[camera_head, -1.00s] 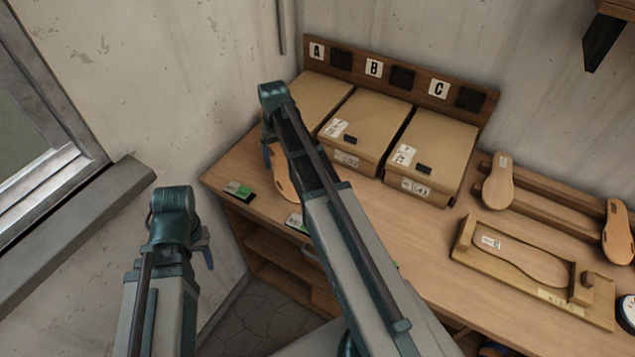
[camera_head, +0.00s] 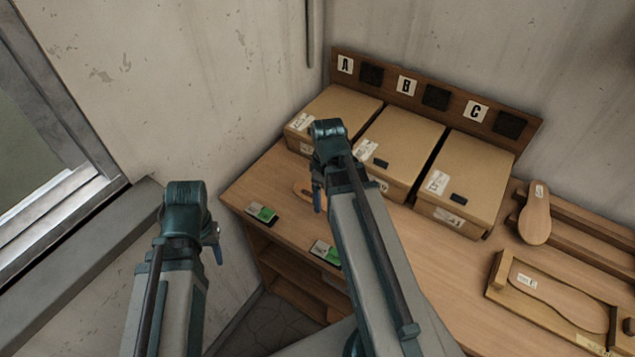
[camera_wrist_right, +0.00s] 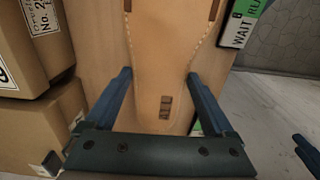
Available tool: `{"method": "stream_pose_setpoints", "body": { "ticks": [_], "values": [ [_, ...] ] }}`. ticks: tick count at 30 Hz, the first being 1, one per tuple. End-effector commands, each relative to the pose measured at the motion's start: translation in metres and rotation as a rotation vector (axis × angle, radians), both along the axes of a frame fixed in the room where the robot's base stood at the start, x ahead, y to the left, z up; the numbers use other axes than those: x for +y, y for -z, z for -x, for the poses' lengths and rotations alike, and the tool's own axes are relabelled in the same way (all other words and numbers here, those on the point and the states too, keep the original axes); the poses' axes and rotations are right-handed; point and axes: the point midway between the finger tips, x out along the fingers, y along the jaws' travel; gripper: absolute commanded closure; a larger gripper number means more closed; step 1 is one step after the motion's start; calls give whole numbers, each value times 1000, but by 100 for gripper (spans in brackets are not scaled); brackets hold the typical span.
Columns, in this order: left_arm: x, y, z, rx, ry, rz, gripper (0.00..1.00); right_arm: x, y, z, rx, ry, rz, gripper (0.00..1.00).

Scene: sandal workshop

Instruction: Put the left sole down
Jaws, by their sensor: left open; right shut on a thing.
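My right gripper (camera_head: 318,192) is shut on a tan sole (camera_wrist_right: 165,75), with one blue finger along each side of it in the right wrist view. The sole lies over the bench in front of boxes A and B; in the head view only a small part of it (camera_head: 302,189) shows beside my right gripper. I cannot tell whether it touches the wood. A small dark mark is on the sole's surface. My left gripper (camera_head: 216,242) is open and empty, to the left of the bench (camera_head: 425,258).
Boxes A (camera_head: 336,112), B (camera_head: 402,140) and C (camera_head: 468,178) stand along the back. Green-and-white cards (camera_head: 262,213) (camera_head: 325,252) sit on the front edge. Another sole (camera_head: 536,218) rests on a rack; one more (camera_head: 560,297) lies in a wooden fixture (camera_head: 530,316).

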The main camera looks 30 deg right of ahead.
Motion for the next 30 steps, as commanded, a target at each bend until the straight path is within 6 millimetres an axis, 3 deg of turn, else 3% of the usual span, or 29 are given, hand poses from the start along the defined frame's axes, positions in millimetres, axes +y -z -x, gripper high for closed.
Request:
{"method": "stream_pose_setpoints", "body": {
  "ticks": [3,13,22,26,30],
  "values": [
    [0,4,0,0,0,0,50,-1,4,-34,0,-2,0,77],
    [0,11,0,0,0,0,50,1,11,-114,0,0,0,77],
    [0,12,0,0,0,0,50,2,12,-125,0,1,0,77],
    [0,13,0,0,-1,0,50,2,13,-139,0,0,0,77],
    [0,37,0,0,-1,0,50,2,37,-136,0,1,0,77]
  ]
}}
